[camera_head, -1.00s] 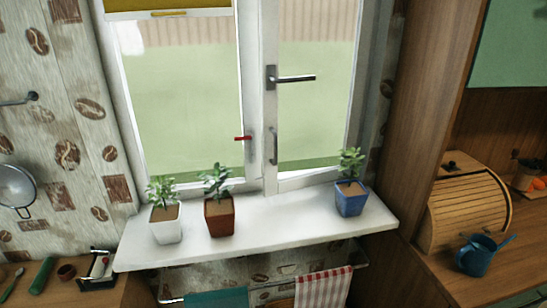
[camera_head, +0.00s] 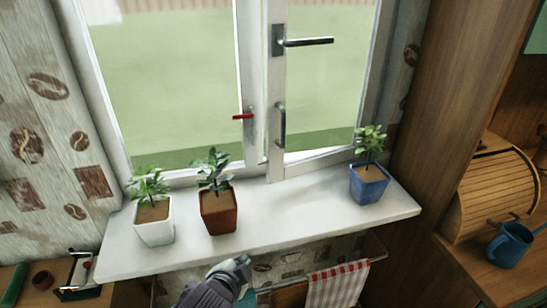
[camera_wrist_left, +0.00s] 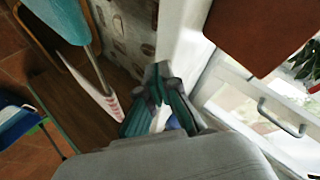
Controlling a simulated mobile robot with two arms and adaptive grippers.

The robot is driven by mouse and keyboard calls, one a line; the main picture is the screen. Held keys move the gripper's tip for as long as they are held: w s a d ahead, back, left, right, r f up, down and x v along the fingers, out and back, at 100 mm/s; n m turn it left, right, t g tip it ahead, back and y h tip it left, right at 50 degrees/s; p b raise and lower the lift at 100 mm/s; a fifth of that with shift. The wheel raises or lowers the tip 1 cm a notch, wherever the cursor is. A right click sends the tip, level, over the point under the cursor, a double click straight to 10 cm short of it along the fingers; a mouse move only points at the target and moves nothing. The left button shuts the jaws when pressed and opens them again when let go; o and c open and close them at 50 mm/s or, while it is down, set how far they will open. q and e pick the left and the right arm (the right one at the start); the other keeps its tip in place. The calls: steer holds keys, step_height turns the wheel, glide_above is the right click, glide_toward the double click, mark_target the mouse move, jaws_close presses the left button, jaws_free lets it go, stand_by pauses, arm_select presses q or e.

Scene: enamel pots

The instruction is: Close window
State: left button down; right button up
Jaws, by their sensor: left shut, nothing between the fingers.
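The window's right sash (camera_head: 277,100) has a horizontal lever handle (camera_head: 305,43) and a vertical pull handle (camera_head: 282,126) below it. Its lower left corner stands out from the frame over the sill, so the sash looks slightly ajar. The pull handle also shows at the right of the left wrist view (camera_wrist_left: 283,117). My left gripper (camera_head: 240,264) is at the front edge of the sill, below the window and apart from both handles. In the left wrist view its fingers (camera_wrist_left: 158,97) are together and empty. My right gripper is not in view.
On the white sill (camera_head: 290,215) stand plants in a white pot (camera_head: 154,226), a red-brown pot (camera_head: 219,213) and a blue pot (camera_head: 369,185). The sill is clear between the red-brown and blue pots. A towel rail with a striped towel (camera_head: 335,287) hangs below.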

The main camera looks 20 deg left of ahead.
arm_select(q)
steer(key=w+r+m+t, duration=0.1)
steer(key=w+r, duration=0.1)
steer(key=w, duration=0.1)
steer(key=w+r+m+t, duration=0.2)
steer(key=w+r, duration=0.1)
steer(key=shift+w+d+r, duration=0.1)
steer(key=shift+w+d, duration=0.05)
steer(key=w+d+r+m+t+h, duration=0.1)
steer(key=w+d+r+m+t, duration=0.1)
steer(key=w+r+m+t, duration=0.45)
steer(key=g+p, duration=0.2)
steer(key=g, duration=0.1)
glide_toward(280, 152)
steer(key=w+d, duration=0.2)
steer(key=w, duration=0.2)
steer(key=shift+w+a+f+p, duration=0.1)
steer(key=shift+w+a+p, duration=0.45)
steer(key=shift+w+a, duration=0.15)
steer(key=shift+w+a+f+n, duration=0.1)
steer(key=shift+w+a+n, duration=0.15)
steer(key=shift+w+a, duration=0.15)
